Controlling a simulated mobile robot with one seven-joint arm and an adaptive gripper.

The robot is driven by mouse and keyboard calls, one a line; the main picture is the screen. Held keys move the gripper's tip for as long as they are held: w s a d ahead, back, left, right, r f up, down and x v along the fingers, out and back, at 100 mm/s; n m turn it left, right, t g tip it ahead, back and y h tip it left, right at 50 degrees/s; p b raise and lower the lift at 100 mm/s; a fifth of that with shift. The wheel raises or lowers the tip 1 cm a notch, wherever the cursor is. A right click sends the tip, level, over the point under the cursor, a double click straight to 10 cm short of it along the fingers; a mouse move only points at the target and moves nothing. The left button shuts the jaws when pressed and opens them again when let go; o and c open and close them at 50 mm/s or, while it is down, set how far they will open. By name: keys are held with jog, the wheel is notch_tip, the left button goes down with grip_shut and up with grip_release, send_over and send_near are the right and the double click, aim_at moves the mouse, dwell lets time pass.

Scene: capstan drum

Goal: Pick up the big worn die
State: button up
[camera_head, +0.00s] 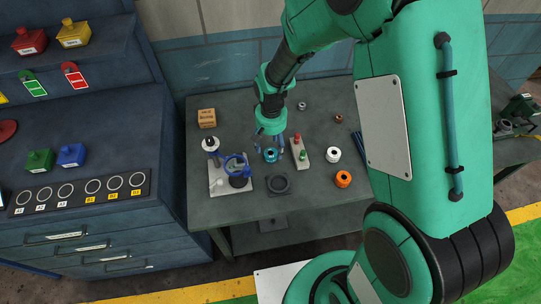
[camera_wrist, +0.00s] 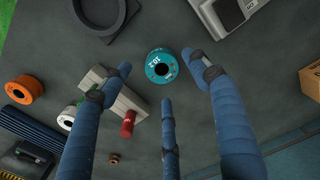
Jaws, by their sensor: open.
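Several ring-shaped dies lie on the grey bench; I cannot tell from markings which is the big worn one. A teal die (camera_head: 271,155) with a dark bore lies under my gripper (camera_head: 271,138). In the wrist view the teal die (camera_wrist: 161,66) lies between the tips of my three spread blue fingers (camera_wrist: 163,76), with no visible grip on it. An orange die (camera_head: 343,179) and a white die (camera_head: 333,154) lie to the right. In the wrist view the orange die (camera_wrist: 24,89) is clear at the left, and the white die (camera_wrist: 67,117) is partly hidden by a finger.
A pale block with red and green knobs (camera_head: 300,152) stands close right of the teal die. A black round tray (camera_head: 278,184) lies in front. A stand with a blue clamp (camera_head: 237,168) is left. A wooden box (camera_head: 207,118) and small copper ring (camera_head: 338,118) are farther back.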

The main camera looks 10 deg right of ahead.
aim_at(271, 153)
jog(key=shift+w+f+b, duration=0.15)
jog(key=shift+f+b, duration=0.5)
jog(key=shift+f, duration=2)
grip_shut()
